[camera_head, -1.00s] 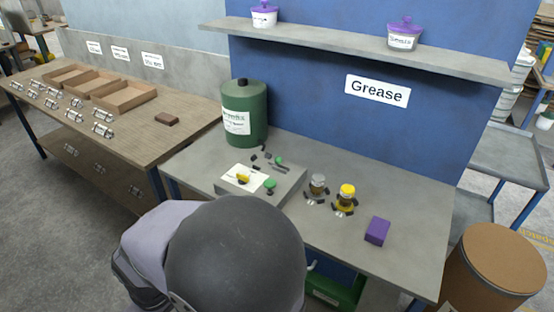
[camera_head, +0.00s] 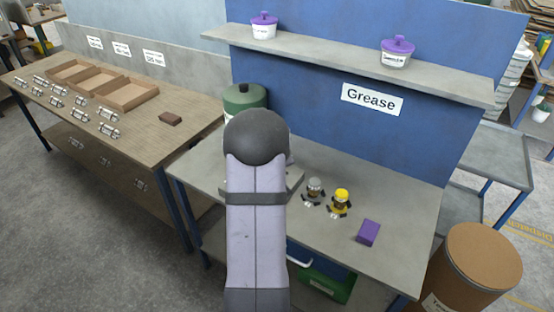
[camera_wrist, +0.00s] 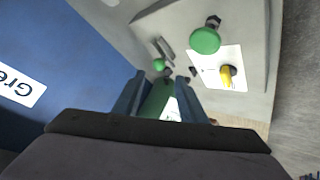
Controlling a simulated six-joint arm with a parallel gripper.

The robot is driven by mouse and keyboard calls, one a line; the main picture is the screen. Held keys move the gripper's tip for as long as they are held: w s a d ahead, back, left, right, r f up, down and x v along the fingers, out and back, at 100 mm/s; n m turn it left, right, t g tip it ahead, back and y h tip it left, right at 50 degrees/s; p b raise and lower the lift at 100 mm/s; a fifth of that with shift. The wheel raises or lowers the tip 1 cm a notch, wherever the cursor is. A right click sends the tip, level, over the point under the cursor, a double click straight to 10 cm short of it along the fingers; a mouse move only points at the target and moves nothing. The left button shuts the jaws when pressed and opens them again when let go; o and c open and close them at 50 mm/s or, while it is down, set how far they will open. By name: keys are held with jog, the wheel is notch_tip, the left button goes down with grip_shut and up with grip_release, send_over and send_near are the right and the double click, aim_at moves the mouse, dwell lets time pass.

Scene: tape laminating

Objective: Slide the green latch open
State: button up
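Two green knobs show in the wrist view: a larger round one (camera_wrist: 205,40) by a white sheet, and a smaller one (camera_wrist: 159,65) beside grey bars. I cannot tell which one is the green latch. Both belong to a grey fixture (camera_wrist: 160,20); in the head view my arm hides most of it. A yellow piece (camera_wrist: 228,76) lies on the white sheet (camera_wrist: 208,76). My gripper (camera_wrist: 157,88) has its two fingers apart, with nothing held between them. The knobs appear beyond the fingertips, with no contact visible.
A green drum (camera_head: 246,97) stands behind the fixture and partly shows between my fingers. A grey-topped piece (camera_head: 314,190), a yellow-topped piece (camera_head: 340,202) and a purple block (camera_head: 368,232) stand to the right. A shelf (camera_head: 350,62) hangs above the bench.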

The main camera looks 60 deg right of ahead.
jog(key=shift+p+x, duration=0.9)
jog(key=shift+x, duration=2.8)
jog(key=shift+s+d+r, duration=0.1)
jog(key=shift+d, duration=0.05)
jog(key=shift+c, duration=0.3)
